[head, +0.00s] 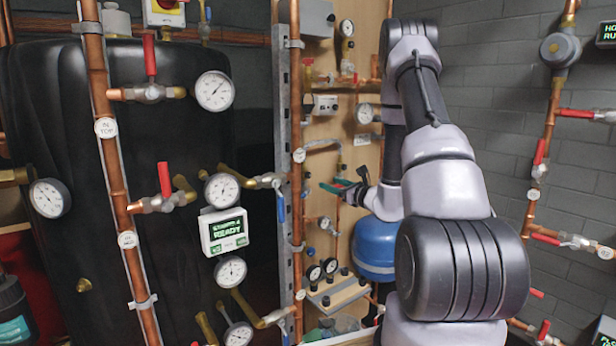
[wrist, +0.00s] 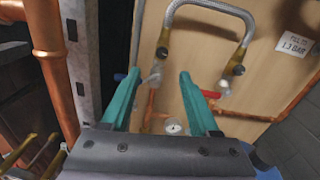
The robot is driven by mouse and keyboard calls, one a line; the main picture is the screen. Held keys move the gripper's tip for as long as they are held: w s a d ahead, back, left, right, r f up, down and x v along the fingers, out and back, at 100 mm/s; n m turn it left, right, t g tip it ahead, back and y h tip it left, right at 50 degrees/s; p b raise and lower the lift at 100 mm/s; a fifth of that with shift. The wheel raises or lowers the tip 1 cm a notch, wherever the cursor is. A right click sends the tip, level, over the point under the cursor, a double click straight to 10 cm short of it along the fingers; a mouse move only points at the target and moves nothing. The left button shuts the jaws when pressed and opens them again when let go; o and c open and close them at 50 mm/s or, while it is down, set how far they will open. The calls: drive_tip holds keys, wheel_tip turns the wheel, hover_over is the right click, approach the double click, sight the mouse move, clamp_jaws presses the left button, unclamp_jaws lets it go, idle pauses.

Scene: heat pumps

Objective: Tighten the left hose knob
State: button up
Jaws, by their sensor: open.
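A grey braided hose (wrist: 215,6) arches across the wooden board in the wrist view, and it also shows small in the head view (head: 322,145). Its left end has a brass fitting with a small dark knob, the left hose knob (wrist: 162,52). Its right end has a similar dark knob (wrist: 239,70). My gripper (wrist: 157,74) has two teal fingers, open and apart with nothing held between them. The left knob appears just above the gap between the fingertips; the distance in depth is hard to tell. In the head view my gripper (head: 342,187) is below the hose.
A copper pipe (wrist: 55,80) and a grey perforated rail (wrist: 85,45) stand left of the fingers. A small lever valve (wrist: 153,75) with a blue handle shows between the fingertips, and a red-handled one (wrist: 213,92) right of them. A blue tank (head: 375,248) stands below my arm.

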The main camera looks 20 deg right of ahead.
sight(309, 175)
drive_tip(key=x, duration=1.1)
drive_tip(key=shift+w+d+f, duration=0.1)
drive_tip(key=shift+d, duration=0.1)
clamp_jaws()
